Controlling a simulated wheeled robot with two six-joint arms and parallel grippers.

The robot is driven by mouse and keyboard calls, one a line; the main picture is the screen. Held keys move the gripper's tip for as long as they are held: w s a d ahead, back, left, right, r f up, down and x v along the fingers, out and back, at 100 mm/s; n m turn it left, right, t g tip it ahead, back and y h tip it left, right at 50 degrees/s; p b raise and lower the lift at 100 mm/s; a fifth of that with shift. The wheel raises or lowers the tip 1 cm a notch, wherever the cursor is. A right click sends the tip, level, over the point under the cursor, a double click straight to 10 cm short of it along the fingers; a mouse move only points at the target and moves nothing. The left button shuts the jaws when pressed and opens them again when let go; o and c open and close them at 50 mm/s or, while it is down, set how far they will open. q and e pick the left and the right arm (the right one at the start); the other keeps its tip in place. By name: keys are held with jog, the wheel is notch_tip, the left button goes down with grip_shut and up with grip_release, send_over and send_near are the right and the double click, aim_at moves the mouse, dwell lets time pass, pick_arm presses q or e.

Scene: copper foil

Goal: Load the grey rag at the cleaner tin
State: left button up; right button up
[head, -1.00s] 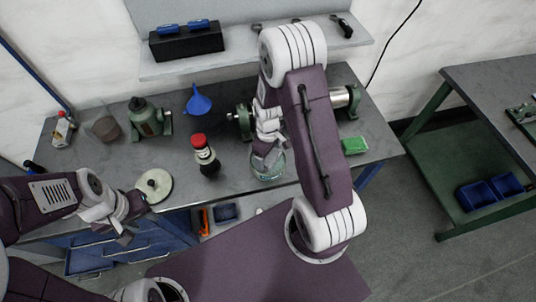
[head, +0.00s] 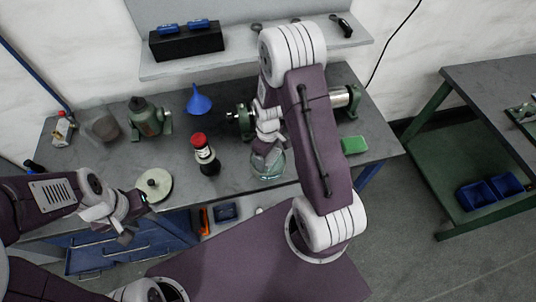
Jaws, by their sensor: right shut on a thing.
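My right gripper (head: 264,156) points down at a round, clear-walled greenish vessel (head: 271,176) near the bench's front edge. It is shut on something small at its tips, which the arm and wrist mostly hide. I cannot tell for sure that this is the grey rag. No tin is clearly marked as the cleaner tin; I cannot tell if the clear vessel is it. My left gripper (head: 133,215) hangs at the bench's front left with its fingers apart and empty, beside a pale round disc with a dark knob (head: 155,192).
A red-capped dark bottle (head: 205,156) stands left of the vessel. A blue funnel (head: 198,101), a green machine (head: 146,118) and a hazy grey container (head: 102,124) stand further back. A green block (head: 354,145) lies at the right. Blue drawers (head: 130,245) sit below.

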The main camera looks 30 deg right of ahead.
notch_tip(320, 180, up, 7)
jog(key=p, duration=0.6)
jog(key=shift+p, duration=0.3)
dwell(0.4)
